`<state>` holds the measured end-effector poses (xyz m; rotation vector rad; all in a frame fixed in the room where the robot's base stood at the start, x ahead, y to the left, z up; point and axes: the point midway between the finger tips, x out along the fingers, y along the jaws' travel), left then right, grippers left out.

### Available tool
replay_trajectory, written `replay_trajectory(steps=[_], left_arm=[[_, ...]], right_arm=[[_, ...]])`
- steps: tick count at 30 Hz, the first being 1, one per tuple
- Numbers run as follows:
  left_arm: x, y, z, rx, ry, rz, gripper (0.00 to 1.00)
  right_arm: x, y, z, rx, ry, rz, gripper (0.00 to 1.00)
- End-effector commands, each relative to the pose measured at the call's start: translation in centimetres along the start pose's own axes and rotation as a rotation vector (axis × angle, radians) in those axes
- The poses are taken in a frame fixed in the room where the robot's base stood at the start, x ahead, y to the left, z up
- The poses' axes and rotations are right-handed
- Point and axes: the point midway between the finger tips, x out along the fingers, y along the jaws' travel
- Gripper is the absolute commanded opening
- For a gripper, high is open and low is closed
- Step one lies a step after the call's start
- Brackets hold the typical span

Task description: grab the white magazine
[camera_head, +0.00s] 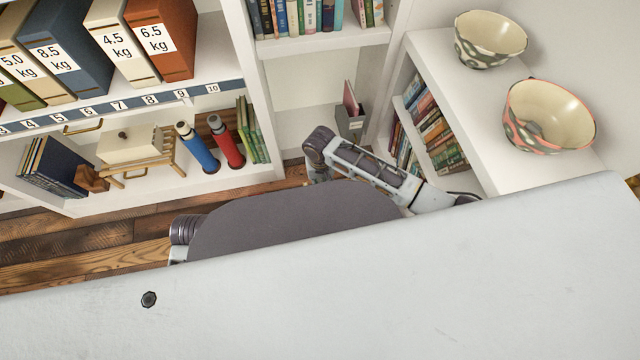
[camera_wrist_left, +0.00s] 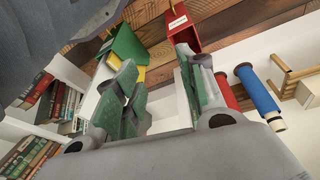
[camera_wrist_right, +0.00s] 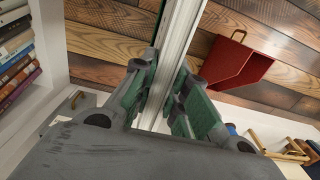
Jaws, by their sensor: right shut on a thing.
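The white magazine (camera_wrist_right: 178,55) shows edge-on in the right wrist view as a long pale strip running from the top edge down between the fingers. My right gripper (camera_wrist_right: 163,85) is shut on it, with a finger on each side. In the head view my right arm reaches toward the shelves, and its fingers and the magazine are hidden or too unclear to tell. My left gripper (camera_wrist_left: 157,70) is open in the left wrist view, its fingers apart with nothing between them. I cannot make out the left gripper in the head view.
A grey holder (camera_head: 350,125) with a reddish item stands in the shelf. A red holder (camera_wrist_right: 240,65) is on the plank floor; a green holder (camera_wrist_left: 128,45) shows in the left wrist view. Two bowls (camera_head: 490,40) (camera_head: 548,118) stand on the right cabinet. Shelves close in the space ahead.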

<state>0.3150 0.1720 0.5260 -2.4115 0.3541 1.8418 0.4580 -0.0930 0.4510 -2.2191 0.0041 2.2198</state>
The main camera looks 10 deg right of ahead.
Motion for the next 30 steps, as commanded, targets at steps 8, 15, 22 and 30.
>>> replay_trajectory(steps=[8, 15, 22, 30], left_arm=[[1.9, -0.6, 0.9, -0.005, -0.048, -0.012, 0.4], [3.3, -0.9, 1.7, -0.007, -0.076, -0.02, 0.4], [4.0, -1.1, 2.1, -0.008, -0.091, -0.024, 0.4], [4.2, -1.2, 2.2, -0.008, -0.094, -0.025, 0.4]], right_arm=[[-5.0, -0.1, -0.1, 0.0, 0.003, -0.003, 0.0], [-8.1, -0.1, -0.1, -0.001, 0.002, -0.002, 0.0], [-9.5, 0.0, -0.1, 0.0, 0.002, -0.001, 0.0], [-9.8, 0.0, -0.1, 0.0, 0.002, -0.001, 0.0]])
